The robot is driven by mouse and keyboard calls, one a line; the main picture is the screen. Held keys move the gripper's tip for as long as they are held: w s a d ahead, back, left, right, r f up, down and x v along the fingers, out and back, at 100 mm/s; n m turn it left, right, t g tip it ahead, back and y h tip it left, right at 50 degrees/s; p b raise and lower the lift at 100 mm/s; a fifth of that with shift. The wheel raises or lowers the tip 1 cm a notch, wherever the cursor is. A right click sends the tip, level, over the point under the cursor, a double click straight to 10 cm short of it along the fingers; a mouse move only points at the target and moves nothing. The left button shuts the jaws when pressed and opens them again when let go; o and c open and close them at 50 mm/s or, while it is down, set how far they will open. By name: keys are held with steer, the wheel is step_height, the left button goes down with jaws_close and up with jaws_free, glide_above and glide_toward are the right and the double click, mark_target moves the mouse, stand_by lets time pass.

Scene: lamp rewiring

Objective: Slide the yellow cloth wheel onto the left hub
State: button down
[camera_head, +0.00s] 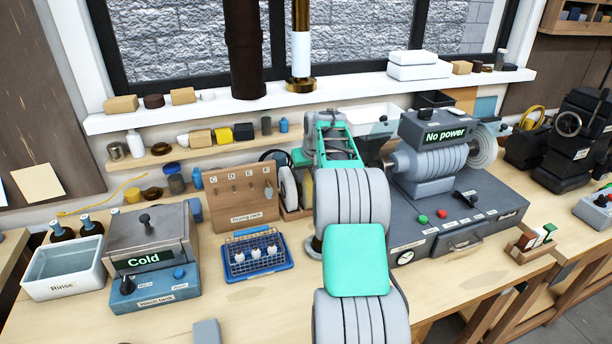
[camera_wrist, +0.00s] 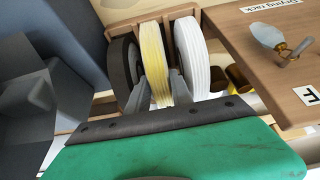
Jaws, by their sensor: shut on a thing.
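The yellow cloth wheel (camera_wrist: 155,52) stands in a wooden rack (camera_wrist: 152,14) in the wrist view, between a dark wheel (camera_wrist: 122,68) on the left and a white wheel (camera_wrist: 191,58) on the right. My gripper (camera_wrist: 157,92) has one finger on each side of the yellow wheel and is shut on it. The wheel still sits among the rack's slots. In the head view my arm hides the fingertips and most of the rack. The grey polishing machine (camera_head: 432,182) stands right of my arm; its left hub is mostly hidden or unclear behind the arm.
The machine's display (camera_head: 446,136) reads "No power", and a pale wheel (camera_head: 483,152) is on its right end. A wooden drying rack (camera_head: 240,196) stands close left of my arm. A blue basket (camera_head: 257,256) and the wash tank (camera_head: 152,258) are further left.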

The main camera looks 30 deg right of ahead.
steer(key=shift+r+p, duration=1.65)
steer(key=shift+r, duration=0.85)
